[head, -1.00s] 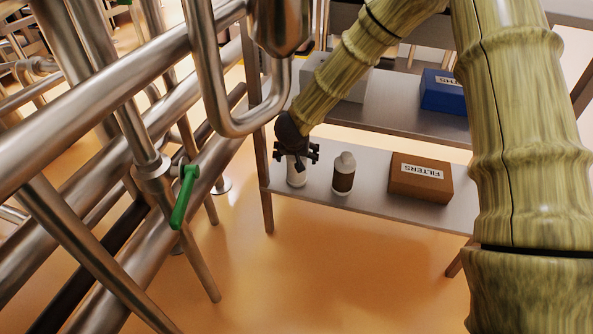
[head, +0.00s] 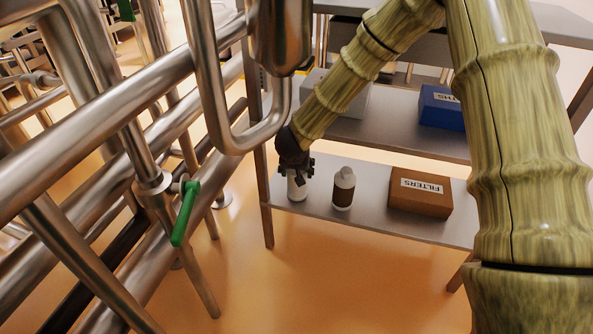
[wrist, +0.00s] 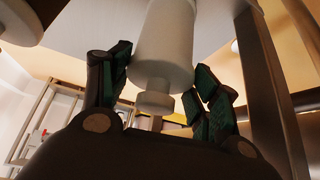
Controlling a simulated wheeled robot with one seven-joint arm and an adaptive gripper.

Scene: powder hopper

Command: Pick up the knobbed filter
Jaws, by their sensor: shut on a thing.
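The knobbed filter is a white cylinder (head: 297,188) with a smaller round knob, standing at the left end of the lower shelf (head: 385,222) in the head view. My gripper (head: 298,170) comes down over its top and hides its upper part. In the wrist view the filter's white body (wrist: 163,48) and narrower knob (wrist: 154,102) lie between the two dark green-padded fingers of my gripper (wrist: 163,66). The fingers are closed in on both sides of the body, with the knob toward the palm. The filter looks upright, and I see no clear gap under it.
A brown FILTERS box (head: 420,197) is farther right. The upper shelf holds a blue box (head: 442,106) and a grey box (head: 353,99). Steel pipes with a green valve handle (head: 185,213) crowd the left.

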